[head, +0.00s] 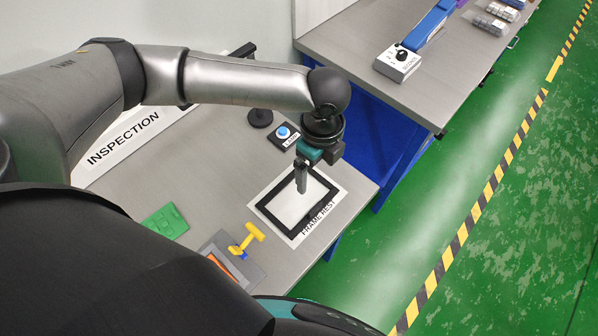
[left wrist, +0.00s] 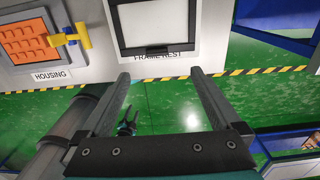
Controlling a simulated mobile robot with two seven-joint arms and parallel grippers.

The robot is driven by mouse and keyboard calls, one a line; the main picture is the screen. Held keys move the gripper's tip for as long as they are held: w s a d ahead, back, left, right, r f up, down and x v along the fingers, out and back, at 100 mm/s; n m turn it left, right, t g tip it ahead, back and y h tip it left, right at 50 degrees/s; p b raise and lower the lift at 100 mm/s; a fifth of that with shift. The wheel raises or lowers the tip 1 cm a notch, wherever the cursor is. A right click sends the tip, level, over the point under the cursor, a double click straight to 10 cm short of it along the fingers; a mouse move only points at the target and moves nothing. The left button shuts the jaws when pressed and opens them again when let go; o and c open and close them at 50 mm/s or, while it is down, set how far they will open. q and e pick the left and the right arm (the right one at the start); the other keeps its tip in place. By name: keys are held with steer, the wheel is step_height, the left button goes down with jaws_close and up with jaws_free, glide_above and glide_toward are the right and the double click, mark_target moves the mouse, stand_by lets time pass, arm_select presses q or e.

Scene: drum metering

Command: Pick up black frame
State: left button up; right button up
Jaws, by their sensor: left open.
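The black frame (head: 265,210) is a thin rectangular border lying flat on the white sheet marked FRAME REST (head: 296,239) near the table's right end. In the left wrist view the frame (left wrist: 152,50) shows at the top, its near edge just beyond my fingertips. My left gripper (head: 302,188) points down over the frame in the head view. In the left wrist view its two fingers (left wrist: 160,76) are wide apart with nothing between them. I cannot tell from these views how high the fingertips are above the frame.
A green board (head: 166,221) lies farther left. A blue button box (head: 284,134) stands behind. A second table (head: 345,35) is at the back right.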

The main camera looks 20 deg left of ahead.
arm_select(q)
glide_above(314, 207)
step_height(314, 207, down, 4)
steer(key=f, duration=0.5)
steer(key=shift+w+a+b, duration=0.1)
steer(key=shift+w+b, duration=0.15)
steer(key=shift+b, duration=0.05)
steer(key=shift+f, duration=0.7)
steer(key=shift+s+f, duration=0.2)
steer(key=shift+f, duration=2.1)
arm_select(e)
steer(key=shift+s+d+f, duration=0.25)
steer(key=shift+s, duration=0.4)
steer(key=shift+s+d+f, duration=0.25)
steer(key=shift+s, duration=0.35)
